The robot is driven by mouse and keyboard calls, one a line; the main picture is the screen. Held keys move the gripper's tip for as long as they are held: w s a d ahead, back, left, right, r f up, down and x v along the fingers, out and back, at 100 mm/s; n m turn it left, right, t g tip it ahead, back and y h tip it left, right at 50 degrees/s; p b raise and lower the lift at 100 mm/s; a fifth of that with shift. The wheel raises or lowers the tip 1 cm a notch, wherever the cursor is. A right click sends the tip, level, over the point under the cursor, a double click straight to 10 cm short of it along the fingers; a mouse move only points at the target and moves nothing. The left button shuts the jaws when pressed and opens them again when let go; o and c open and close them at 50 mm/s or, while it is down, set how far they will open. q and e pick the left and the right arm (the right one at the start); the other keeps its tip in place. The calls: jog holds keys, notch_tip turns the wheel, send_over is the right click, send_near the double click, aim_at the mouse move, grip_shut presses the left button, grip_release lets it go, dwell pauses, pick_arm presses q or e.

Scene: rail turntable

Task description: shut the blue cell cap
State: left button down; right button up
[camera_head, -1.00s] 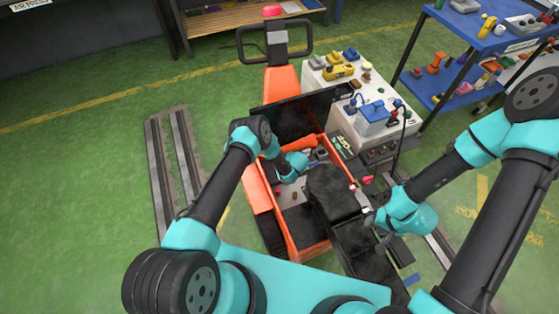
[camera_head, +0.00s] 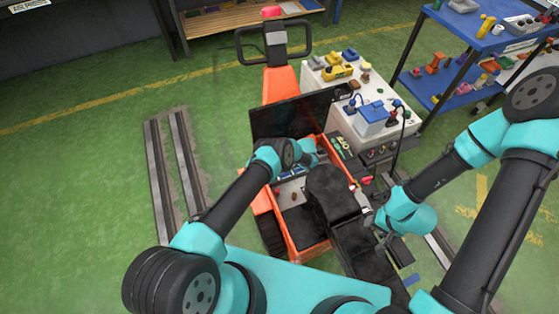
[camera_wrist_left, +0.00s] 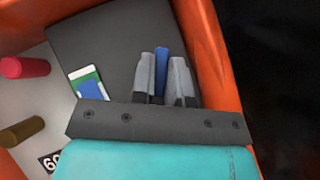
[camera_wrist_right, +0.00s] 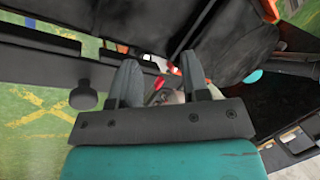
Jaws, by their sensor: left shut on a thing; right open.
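In the left wrist view my left gripper (camera_wrist_left: 162,75) is shut on a narrow blue piece (camera_wrist_left: 161,68), which I take to be the blue cell cap. It is held over a dark grey panel (camera_wrist_left: 100,45) in the orange bay, near the bay's wall. Most of the piece is hidden by the fingers. In the head view the left arm reaches into the orange vehicle's bay (camera_head: 293,240), and its fingertips are hidden. My right gripper (camera_head: 379,226) is open beside the black seat (camera_head: 332,190); its spread fingers also show in the right wrist view (camera_wrist_right: 160,78).
In the left wrist view a red cylinder (camera_wrist_left: 24,67), a brown cylinder (camera_wrist_left: 22,131) and a green-white-blue card (camera_wrist_left: 88,83) lie near the gripper. A black raised lid (camera_head: 285,118) stands behind the bay. A white cabinet (camera_head: 345,95) with tools stands right of it.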

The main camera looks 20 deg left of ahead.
pick_arm(q)
jog(key=shift+n+g, duration=0.5)
jog(key=shift+n, duration=0.1)
jog(key=c, duration=1.1)
grip_release()
jog(key=v, duration=1.7)
jog(key=shift+d+r, duration=0.1)
jog(key=shift+r, duration=0.1)
